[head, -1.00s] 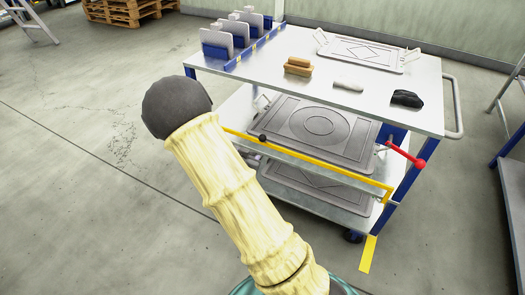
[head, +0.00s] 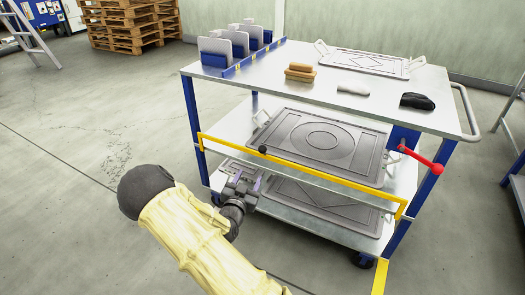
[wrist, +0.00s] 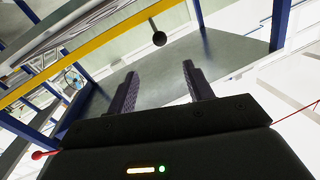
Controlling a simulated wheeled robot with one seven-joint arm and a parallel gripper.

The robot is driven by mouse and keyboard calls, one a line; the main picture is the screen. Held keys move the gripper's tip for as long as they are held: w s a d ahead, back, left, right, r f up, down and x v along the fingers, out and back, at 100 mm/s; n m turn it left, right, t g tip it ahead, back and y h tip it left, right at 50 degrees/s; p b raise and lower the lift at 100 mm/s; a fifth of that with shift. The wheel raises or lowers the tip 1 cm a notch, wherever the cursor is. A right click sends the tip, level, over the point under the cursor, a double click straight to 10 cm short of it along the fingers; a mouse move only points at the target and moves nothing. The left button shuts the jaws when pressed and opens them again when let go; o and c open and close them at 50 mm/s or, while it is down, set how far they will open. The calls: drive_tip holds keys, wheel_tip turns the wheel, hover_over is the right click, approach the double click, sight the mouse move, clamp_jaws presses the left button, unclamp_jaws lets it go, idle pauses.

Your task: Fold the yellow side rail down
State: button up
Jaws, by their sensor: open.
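The yellow side rail (head: 330,182) runs along the near side of the trolley at middle-shelf height, raised across the shelf's front. A black ball knob (head: 262,149) sits on it left of its middle. A red lever (head: 420,158) with a ball end sticks out near the rail's right end. My gripper (head: 243,181) is below the rail and the knob, just in front of the lower shelf. In the wrist view its two fingers (wrist: 160,85) are apart with nothing between them. The rail (wrist: 90,48) crosses the upper left there, and the knob (wrist: 158,38) is beyond the fingertips.
The trolley's middle shelf holds a grey tray with a circle (head: 325,140); another tray (head: 325,200) lies below. The top (head: 300,95) carries a brush (head: 300,73), a white item, a black item, a tray and a blue rack (head: 240,55). Floor at left is clear.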

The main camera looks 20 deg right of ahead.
sight(261, 152)
drive_tip(key=b+x, duration=0.5)
drive_tip(key=x, duration=1.2)
drive_tip(key=shift+w+d, duration=0.1)
drive_tip(key=shift+w, duration=0.1)
clamp_jaws()
